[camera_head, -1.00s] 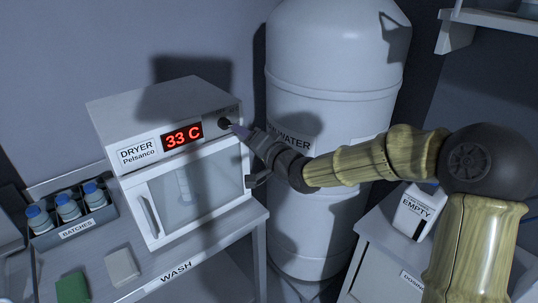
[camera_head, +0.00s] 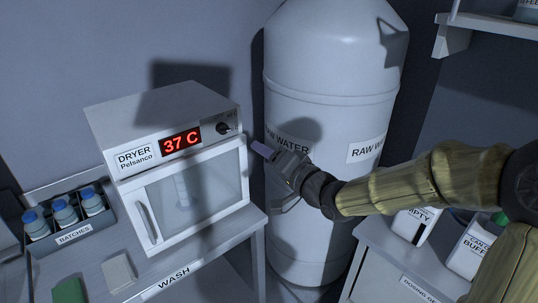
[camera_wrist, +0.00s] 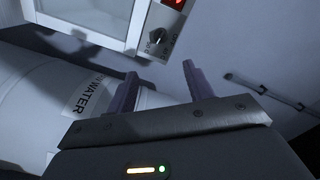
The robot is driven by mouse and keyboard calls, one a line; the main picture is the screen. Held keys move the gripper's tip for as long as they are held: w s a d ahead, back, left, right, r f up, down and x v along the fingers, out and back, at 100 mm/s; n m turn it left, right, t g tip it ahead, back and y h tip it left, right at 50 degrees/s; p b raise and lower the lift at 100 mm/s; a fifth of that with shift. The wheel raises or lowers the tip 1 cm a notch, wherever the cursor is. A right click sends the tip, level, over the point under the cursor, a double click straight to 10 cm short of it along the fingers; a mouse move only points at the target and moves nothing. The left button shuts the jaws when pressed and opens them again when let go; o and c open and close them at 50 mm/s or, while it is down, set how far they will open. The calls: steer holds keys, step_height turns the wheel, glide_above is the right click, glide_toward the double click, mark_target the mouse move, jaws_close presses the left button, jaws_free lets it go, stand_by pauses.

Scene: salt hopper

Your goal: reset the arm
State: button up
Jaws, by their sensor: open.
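My gripper (camera_head: 262,150) is in front of the white raw water tank (camera_head: 335,90), to the right of the dryer and apart from its knob (camera_head: 223,128). In the wrist view my gripper (camera_wrist: 160,85) shows two purple fingers spread apart with nothing between them. The dryer (camera_head: 170,165) stands on the wash table, its door closed and its red display reading 37 C. The dryer's knob also shows in the wrist view (camera_wrist: 157,36), beyond the fingers. My arm reaches in from the right.
A batches rack (camera_head: 75,237) with several blue-capped bottles stands left of the dryer. A green block (camera_head: 68,291) and a pale block (camera_head: 118,271) lie on the wash table (camera_head: 205,262). White containers stand on the right cabinet (camera_head: 375,240). A shelf (camera_head: 480,25) is at the upper right.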

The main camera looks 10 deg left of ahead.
steer(key=s+d+f+g+h, duration=0.2)
steer(key=d+f+h, duration=0.7)
steer(key=d+f, duration=0.35)
steer(key=s+d+f+g+h, duration=0.2)
steer(key=s+d+f+g, duration=0.1)
steer(key=s+d, duration=0.3)
steer(key=s+d+f+n+g+h, duration=0.1)
steer(key=s+d+f+g+h, duration=0.1)
steer(key=s+d, duration=0.5)
steer(key=s+f+g, duration=0.1)
steer(key=s, duration=0.2)
steer(key=shift+f+g, duration=0.35)
steer(key=shift+g, duration=0.05)
